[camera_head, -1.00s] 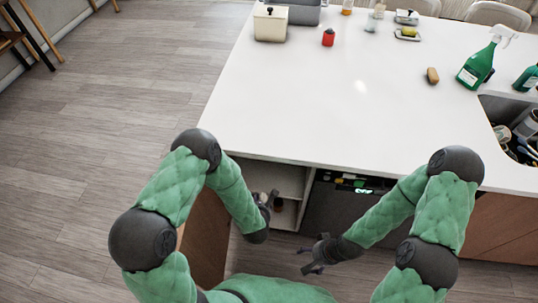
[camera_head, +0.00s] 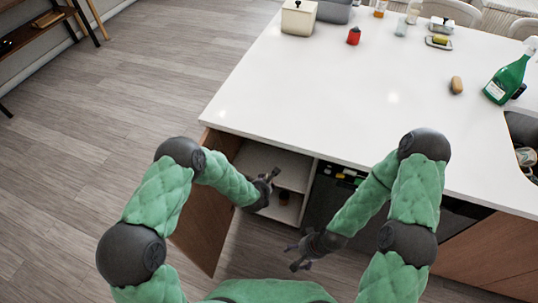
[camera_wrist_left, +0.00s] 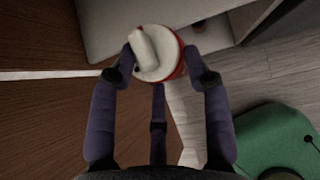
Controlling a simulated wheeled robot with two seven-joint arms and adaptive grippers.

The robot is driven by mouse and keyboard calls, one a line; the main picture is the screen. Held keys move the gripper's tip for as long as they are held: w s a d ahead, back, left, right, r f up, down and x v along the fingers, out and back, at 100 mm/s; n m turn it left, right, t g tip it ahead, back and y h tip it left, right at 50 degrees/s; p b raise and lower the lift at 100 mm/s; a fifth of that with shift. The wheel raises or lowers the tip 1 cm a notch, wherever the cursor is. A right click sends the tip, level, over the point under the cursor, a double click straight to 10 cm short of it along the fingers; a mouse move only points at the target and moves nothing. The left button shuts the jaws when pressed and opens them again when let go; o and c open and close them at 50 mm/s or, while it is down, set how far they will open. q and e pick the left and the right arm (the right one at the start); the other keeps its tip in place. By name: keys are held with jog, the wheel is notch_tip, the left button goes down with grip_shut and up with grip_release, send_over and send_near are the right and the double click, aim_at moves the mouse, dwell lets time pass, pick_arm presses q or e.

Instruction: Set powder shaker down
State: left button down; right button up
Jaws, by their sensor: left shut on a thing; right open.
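The powder shaker (camera_wrist_left: 158,55), with a whitish top and a red rim, is between the fingers of my left gripper (camera_wrist_left: 160,68) in the left wrist view. That gripper is shut on it. In the head view my left gripper (camera_head: 268,182) is at the opening of the cabinet (camera_head: 270,160) under the counter, near its pale shelf; the shaker itself cannot be made out there. I cannot tell whether the shaker touches the shelf. My right gripper (camera_head: 298,258) is open and empty, low in front of the dark unit beside the cabinet.
The wooden cabinet door (camera_head: 203,225) stands open left of my left gripper. A small brown item (camera_head: 284,197) is on the lower shelf. The white countertop (camera_head: 310,100) above is mostly clear, with a red item (camera_head: 353,36) and a green spray bottle (camera_head: 507,78).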

pick_arm(q)
jog(key=shift+w+d+f+b, duration=0.5)
jog(key=shift+w+f+b, duration=0.1)
jog(key=shift+w, duration=2.2)
jog(key=shift+w+d+f+b, duration=0.55)
jog(key=shift+w+f+b, duration=0.1)
jog(key=shift+w, duration=2.2)
jog(key=shift+w+d+f+b, duration=0.5)
jog(key=shift+w+f+b, duration=0.1)
jog(key=shift+w, duration=2.2)
jog(key=shift+r, duration=0.1)
jog(key=c, duration=0.6)
grip_release()
jog(key=shift+s, duration=0.1)
jog(key=shift+o, duration=0.2)
